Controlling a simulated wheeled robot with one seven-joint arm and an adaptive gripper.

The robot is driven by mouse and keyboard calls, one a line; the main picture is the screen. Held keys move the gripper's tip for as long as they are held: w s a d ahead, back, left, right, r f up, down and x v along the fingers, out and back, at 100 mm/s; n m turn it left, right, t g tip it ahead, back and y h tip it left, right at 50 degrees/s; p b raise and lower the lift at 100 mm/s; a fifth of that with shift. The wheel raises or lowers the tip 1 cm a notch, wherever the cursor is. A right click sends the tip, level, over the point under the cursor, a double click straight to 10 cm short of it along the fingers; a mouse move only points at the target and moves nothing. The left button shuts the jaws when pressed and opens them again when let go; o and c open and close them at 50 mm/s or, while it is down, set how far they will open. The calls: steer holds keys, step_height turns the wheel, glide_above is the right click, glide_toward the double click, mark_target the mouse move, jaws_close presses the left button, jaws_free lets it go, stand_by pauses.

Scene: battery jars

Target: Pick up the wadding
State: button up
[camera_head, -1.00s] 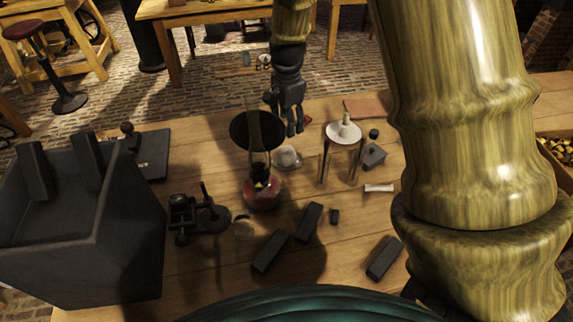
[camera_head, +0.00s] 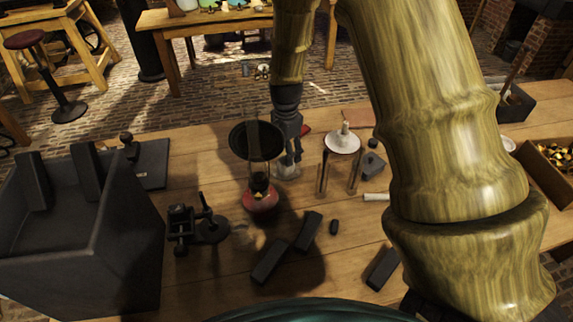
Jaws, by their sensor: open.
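A pale, whitish lump (camera_head: 286,173), which looks like the wadding, lies on the wooden table just right of the red-based lamp. It is small and partly hidden by my gripper, so I cannot make out its full shape. My gripper (camera_head: 290,160) is open and points down, its fingertips right over or around the pale lump. I cannot tell whether they touch it.
The red lamp (camera_head: 261,200) with its dark round shade (camera_head: 240,140) stands close on the left. A stand with a white top (camera_head: 342,143) is on the right, with a white roll (camera_head: 376,197) nearby. Dark blocks (camera_head: 308,232) lie in front. A big dark box (camera_head: 110,240) fills the left.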

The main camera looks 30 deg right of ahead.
steer(key=shift+f+p, duration=0.5)
steer(key=shift+f, duration=2.1)
steer(key=c, duration=0.8)
